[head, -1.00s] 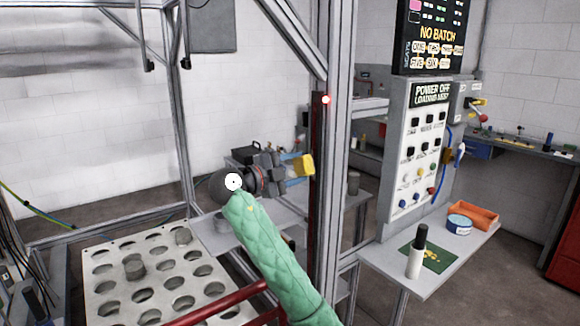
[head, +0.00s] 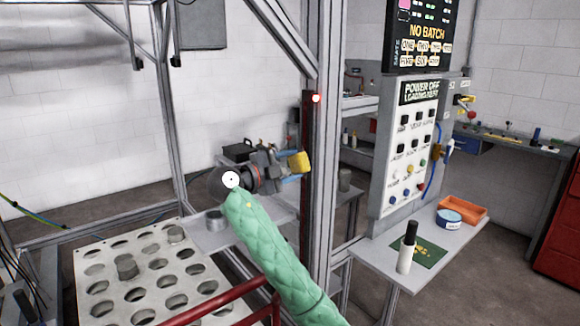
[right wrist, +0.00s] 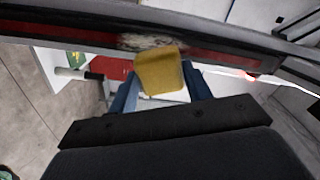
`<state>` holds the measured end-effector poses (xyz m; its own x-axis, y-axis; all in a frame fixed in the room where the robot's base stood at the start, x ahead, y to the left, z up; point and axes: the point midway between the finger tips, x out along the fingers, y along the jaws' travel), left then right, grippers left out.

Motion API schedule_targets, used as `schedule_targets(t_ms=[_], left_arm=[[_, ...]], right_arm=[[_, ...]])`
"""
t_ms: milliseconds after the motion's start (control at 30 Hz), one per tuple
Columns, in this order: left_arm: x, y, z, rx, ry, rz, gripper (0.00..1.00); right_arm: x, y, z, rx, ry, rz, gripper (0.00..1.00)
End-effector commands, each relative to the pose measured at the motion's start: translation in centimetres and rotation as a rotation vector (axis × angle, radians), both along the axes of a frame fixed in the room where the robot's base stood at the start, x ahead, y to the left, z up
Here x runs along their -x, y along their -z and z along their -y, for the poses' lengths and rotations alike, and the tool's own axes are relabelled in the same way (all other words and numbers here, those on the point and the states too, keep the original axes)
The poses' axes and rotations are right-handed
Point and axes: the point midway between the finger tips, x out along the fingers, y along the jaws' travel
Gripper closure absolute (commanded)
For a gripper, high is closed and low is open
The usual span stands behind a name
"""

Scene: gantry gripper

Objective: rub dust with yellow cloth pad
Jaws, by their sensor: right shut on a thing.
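My right gripper (head: 292,168) is shut on the yellow cloth pad (head: 299,162), at the dark red strip (head: 313,132) on the upright gantry post. In the right wrist view the pad (right wrist: 159,72) sits between the blue fingers. A pale grey, rough patch of dust (right wrist: 145,42) lies on the red strip just beyond the pad's top edge. The pad is at or very near the strip; I cannot tell whether it touches. The dust cannot be made out in the head view. My left gripper is not in view.
A perforated plate (head: 110,250) with round holes stands lower left. A control panel (head: 408,150) rises right of the post. The side table (head: 385,275) holds a black-capped bottle (head: 407,250), a round tin (head: 448,218) and an orange tray (head: 470,212). A red lamp (head: 316,98) glows on the post.

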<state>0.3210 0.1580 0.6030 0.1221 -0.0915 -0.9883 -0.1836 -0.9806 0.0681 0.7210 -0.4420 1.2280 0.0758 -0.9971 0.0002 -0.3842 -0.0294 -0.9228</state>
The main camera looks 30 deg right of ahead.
Motion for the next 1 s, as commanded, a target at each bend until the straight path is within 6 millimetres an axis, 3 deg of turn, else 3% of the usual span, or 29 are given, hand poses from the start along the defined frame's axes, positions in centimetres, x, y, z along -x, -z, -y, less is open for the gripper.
schedule_targets(t_ms=[1000], left_arm=[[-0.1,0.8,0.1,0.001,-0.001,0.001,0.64]], right_arm=[[-0.1,0.0,1.1,0.000,0.000,0.000,0.69]])
